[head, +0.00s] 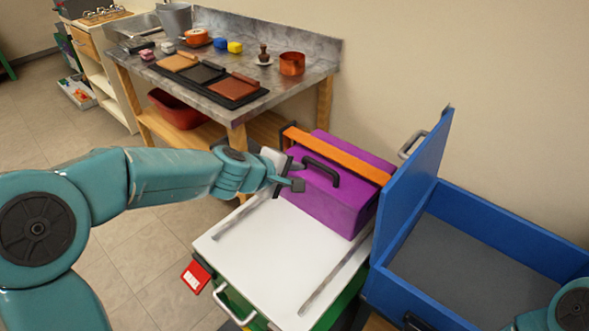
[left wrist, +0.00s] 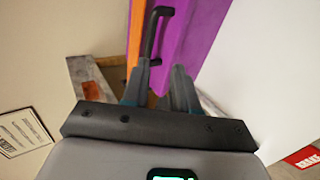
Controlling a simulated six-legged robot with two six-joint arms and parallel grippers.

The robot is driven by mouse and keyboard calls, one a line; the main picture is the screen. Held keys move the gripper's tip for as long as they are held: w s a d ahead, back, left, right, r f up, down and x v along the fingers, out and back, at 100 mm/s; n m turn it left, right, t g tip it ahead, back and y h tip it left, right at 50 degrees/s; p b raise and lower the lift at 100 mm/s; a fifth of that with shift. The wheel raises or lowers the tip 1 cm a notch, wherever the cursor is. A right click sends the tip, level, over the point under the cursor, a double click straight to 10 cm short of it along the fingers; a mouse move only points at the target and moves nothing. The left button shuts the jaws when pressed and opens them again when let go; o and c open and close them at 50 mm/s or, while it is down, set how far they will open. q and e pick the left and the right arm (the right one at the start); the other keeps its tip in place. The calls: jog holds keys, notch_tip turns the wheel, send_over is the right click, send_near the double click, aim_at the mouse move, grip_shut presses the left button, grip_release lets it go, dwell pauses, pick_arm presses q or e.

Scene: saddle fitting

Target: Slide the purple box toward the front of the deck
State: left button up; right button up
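The purple box (head: 335,205) sits at the back of a white deck (head: 285,250), with a black handle (head: 322,170) on its top. An orange strap (head: 345,158) runs across the box. In the left wrist view the purple box (left wrist: 198,35), strap (left wrist: 137,35) and handle (left wrist: 153,35) lie ahead of my fingers. My left gripper (head: 294,175) is beside the handle, its fingers apart. In the left wrist view the handle's near end shows close to the gap between the fingertips (left wrist: 162,72); contact is unclear. My right gripper is not in view.
A blue open box (head: 480,240) with a raised lid (head: 415,180) stands right of the deck. A workbench (head: 215,95) with tools and pots is behind on the left. A red tag (head: 196,277) hangs at the deck's left side. The deck's front is clear.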

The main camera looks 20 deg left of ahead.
pick_arm(q)
jog(key=shift+s+d+r+b, duration=0.2)
jog(key=shift+r+b, duration=0.2)
jog(key=shift+r, duration=0.25)
jog(key=b, duration=0.1)
send_near(324, 169)
notch_tip(324, 169, down, 2)
jog(key=w, duration=0.2)
jog(key=x, duration=0.8)
jog(key=shift+w+d+r, duration=0.1)
jog(key=shift+d+r, duration=0.05)
jog(key=shift+d, duration=0.25)
grip_shut()
